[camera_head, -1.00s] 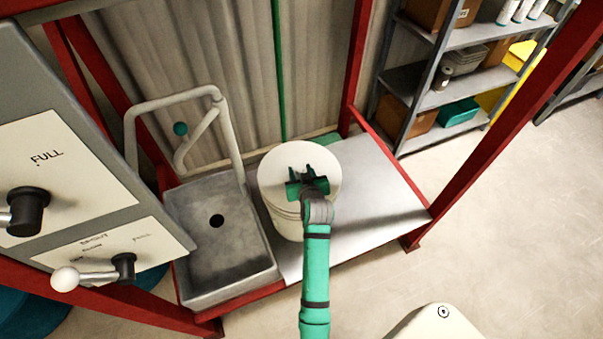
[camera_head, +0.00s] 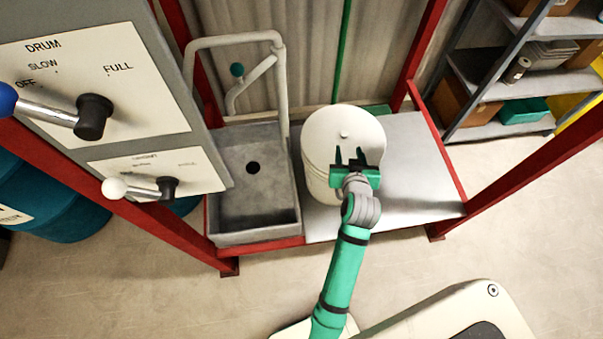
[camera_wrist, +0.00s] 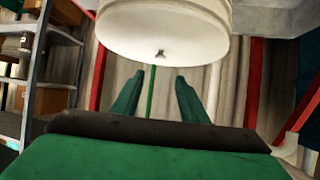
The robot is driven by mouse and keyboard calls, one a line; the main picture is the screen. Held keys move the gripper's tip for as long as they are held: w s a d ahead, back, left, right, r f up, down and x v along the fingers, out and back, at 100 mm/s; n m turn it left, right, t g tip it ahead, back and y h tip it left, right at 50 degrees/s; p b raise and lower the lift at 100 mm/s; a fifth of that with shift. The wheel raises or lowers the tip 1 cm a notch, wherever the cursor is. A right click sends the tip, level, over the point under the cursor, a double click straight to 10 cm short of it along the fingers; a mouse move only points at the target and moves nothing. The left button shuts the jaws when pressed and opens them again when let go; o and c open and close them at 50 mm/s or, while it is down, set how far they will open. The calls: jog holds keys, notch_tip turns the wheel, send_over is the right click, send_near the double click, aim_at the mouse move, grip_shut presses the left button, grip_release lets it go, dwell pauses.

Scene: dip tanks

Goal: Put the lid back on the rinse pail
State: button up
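The white rinse pail (camera_head: 317,188) stands on the metal bench beside the sink. Its round off-white lid (camera_head: 326,128) lies over the top, with a small knob in the middle. I see no clear gap at the rim, but cannot tell whether it is pressed down fully. In the wrist view the lid (camera_wrist: 195,42) and its knob are just beyond my fingertips. My gripper (camera_head: 350,154) is open and empty over the near side of the lid, apart from the knob. Both spread fingers also show in the wrist view (camera_wrist: 160,76).
A grey sink (camera_head: 265,205) with a bent pipe tap (camera_head: 283,95) is left of the pail. A control panel (camera_head: 95,75) with levers stands farther left. Red frame posts edge the bench (camera_head: 415,165), which is bare right of the pail. Shelves (camera_head: 515,85) stand back right.

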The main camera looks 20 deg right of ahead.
jog(key=s+a+f+n+t+y, duration=0.1)
jog(key=s+a+f, duration=0.3)
jog(key=a, duration=0.5)
jog(key=s+a+f+n+t, duration=0.1)
jog(key=s+a, duration=0.5)
jog(key=a, duration=0.2)
jog(key=s+a+r+n+t+y, duration=0.1)
jog(key=s+a+r+y, duration=0.1)
jog(key=s+a+r, duration=0.2)
jog(key=s+a+r+n+t+y, duration=0.1)
jog(key=s+a+r, duration=0.3)
jog(key=s+a, duration=0.6)
jog(key=s+n+y, duration=0.1)
jog(key=s, duration=0.2)
jog(key=shift+a+r, duration=0.15)
jog(key=shift+a, duration=0.25)
